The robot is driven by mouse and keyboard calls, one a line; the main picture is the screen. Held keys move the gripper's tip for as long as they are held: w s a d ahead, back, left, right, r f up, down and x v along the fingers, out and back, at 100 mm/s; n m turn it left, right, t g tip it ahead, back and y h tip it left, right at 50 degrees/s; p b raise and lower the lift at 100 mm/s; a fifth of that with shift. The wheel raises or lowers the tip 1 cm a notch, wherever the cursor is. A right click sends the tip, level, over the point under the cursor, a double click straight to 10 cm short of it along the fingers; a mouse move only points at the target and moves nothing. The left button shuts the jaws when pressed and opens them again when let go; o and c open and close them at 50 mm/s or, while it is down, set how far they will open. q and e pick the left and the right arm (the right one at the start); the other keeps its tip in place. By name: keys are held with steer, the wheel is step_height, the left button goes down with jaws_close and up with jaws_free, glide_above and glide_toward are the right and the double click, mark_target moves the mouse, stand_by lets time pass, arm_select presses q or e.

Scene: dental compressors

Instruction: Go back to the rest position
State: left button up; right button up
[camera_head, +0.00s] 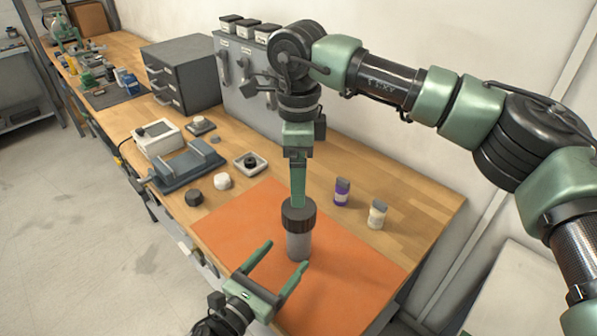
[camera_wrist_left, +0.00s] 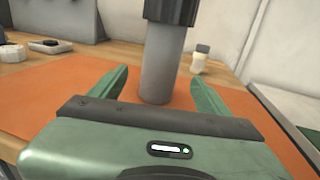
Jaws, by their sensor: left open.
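A grey cylinder (camera_head: 299,246) with a dark ribbed cap (camera_head: 298,215) stands upright on the orange mat (camera_head: 235,227). My left gripper (camera_head: 287,254) is open and empty at the cylinder's near side. In the left wrist view the grey cylinder (camera_wrist_left: 162,65) shows between its two spread fingers, with no finger seen pressing on it. My right gripper (camera_head: 298,203) points straight down from above, its fingertips at the dark cap. It shows edge-on, so the gap between its fingers is hidden, and I cannot tell whether it grips the cap.
A purple-labelled bottle (camera_head: 342,192) and a cream jar (camera_head: 377,214) stand right of the cylinder. A grey-blue fixture (camera_head: 187,167), a white box (camera_head: 157,138), and small round parts lie to the left. A drawer cabinet (camera_head: 182,73) and grey panel (camera_head: 246,88) stand behind.

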arm_select(q)
steer(key=shift+s+a, duration=0.15)
steer(key=shift+s, duration=0.1)
arm_select(e)
steer(key=shift+f, duration=0.1)
arm_select(q)
steer(key=shift+r, duration=0.1)
